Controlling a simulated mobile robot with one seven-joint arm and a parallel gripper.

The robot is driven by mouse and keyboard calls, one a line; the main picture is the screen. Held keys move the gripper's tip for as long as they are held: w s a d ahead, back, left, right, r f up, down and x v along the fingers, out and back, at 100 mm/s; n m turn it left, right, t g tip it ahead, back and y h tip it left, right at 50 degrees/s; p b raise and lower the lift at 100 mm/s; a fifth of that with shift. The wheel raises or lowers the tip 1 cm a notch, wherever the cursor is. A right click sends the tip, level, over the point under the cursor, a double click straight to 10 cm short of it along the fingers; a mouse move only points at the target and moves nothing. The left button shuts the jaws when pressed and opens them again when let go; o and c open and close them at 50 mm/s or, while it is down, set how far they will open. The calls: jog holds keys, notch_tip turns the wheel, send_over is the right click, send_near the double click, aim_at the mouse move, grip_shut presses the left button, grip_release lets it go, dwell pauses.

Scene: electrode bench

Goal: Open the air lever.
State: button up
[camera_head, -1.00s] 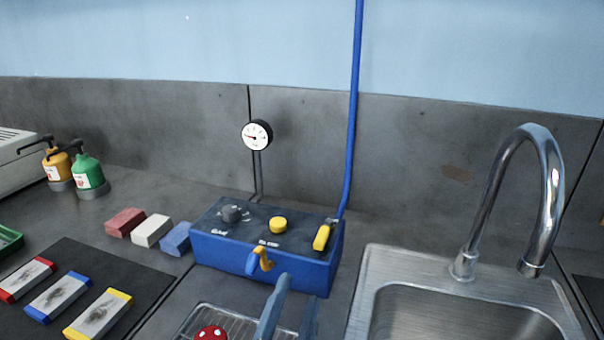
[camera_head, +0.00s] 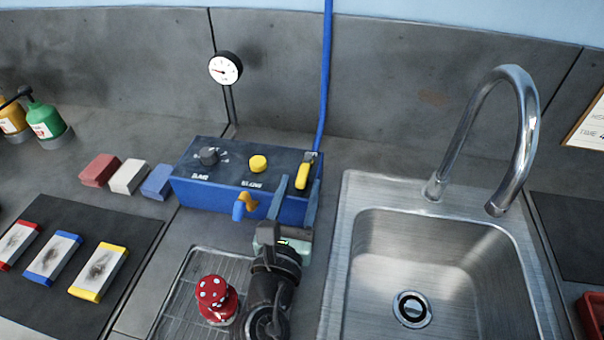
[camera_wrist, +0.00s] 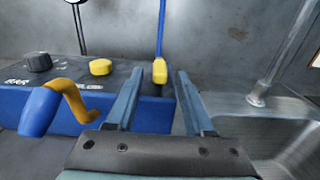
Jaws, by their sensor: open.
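A yellow lever (camera_head: 303,171) sits at the right end of the top of a blue box (camera_head: 222,195), at the foot of a blue hose (camera_head: 324,90). It also shows in the wrist view (camera_wrist: 160,71), ahead and just beyond the fingertips. My gripper (camera_head: 296,190) is in front of the box's right end, its two blue fingers pointing at the lever. In the wrist view my gripper (camera_wrist: 170,74) is open and empty. The left fingertip appears close to the lever; I cannot tell whether they touch.
A yellow knob (camera_head: 258,163), a dark knob (camera_head: 208,156) and a yellow-and-blue spout (camera_head: 244,204) are on the box. A red spotted object (camera_head: 216,300) stands on a rack left of my arm. A sink (camera_head: 440,260) with a tall faucet (camera_head: 527,120) is to the right.

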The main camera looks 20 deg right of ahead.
aim_at(305, 170)
jog(key=shift+x, duration=1.55)
grip_shut()
